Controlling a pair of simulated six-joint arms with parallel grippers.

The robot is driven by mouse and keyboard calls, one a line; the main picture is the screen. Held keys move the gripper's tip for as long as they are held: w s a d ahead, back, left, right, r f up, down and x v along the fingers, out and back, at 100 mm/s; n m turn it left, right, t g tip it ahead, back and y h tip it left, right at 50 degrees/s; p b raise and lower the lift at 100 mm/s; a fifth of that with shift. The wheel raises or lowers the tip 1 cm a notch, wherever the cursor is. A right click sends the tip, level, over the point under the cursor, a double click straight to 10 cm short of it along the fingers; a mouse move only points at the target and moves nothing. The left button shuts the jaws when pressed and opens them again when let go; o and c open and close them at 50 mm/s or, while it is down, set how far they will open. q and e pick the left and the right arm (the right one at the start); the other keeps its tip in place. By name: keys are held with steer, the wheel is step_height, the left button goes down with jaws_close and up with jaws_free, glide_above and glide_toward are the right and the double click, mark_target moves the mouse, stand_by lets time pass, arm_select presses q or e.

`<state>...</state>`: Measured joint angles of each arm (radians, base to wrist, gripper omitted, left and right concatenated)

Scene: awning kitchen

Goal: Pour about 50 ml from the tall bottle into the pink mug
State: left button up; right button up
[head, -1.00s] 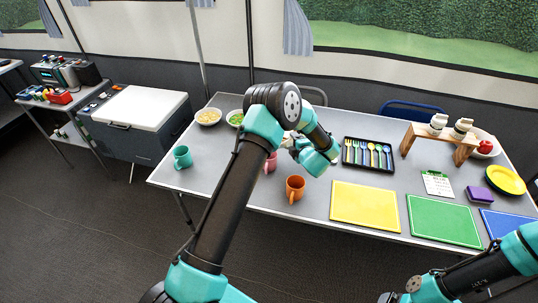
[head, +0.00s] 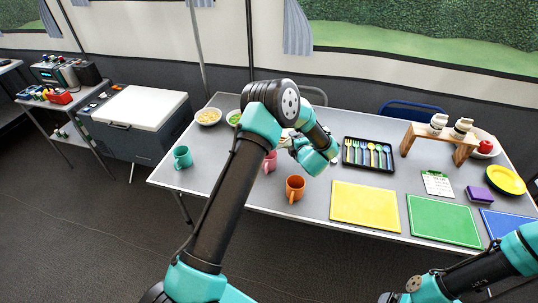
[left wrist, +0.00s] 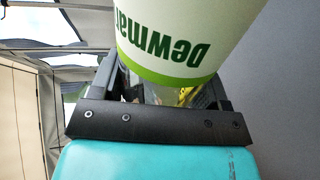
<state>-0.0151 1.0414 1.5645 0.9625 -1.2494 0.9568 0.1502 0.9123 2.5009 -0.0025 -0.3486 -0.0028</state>
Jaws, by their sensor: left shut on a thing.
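My left gripper (left wrist: 165,92) is shut on the tall bottle (left wrist: 185,35), which fills the top of the left wrist view. The bottle has a white label with dark green lettering that reads upside down there, and a green band. In the head view my left arm hides most of the gripper and bottle, close by the pink mug. I cannot tell the bottle's tilt, whether its mouth is over the mug, or whether liquid flows. My right arm is at the lower right; its gripper is out of frame.
An orange mug (head: 295,188) stands just in front of the pink mug, and a teal mug (head: 182,157) stands at the left edge. Bowls (head: 208,116) are at the back left. A cutlery tray (head: 368,154) and a yellow board (head: 365,205) lie to the right.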

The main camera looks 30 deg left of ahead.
arm_select(q)
steer(key=shift+r, duration=0.2)
steer(key=shift+w+d, duration=0.2)
steer(key=shift+w, duration=0.15)
stand_by(0.6)
steer(key=shift+r+n, duration=0.2)
steer(key=shift+n, duration=0.1)
stand_by(1.4)
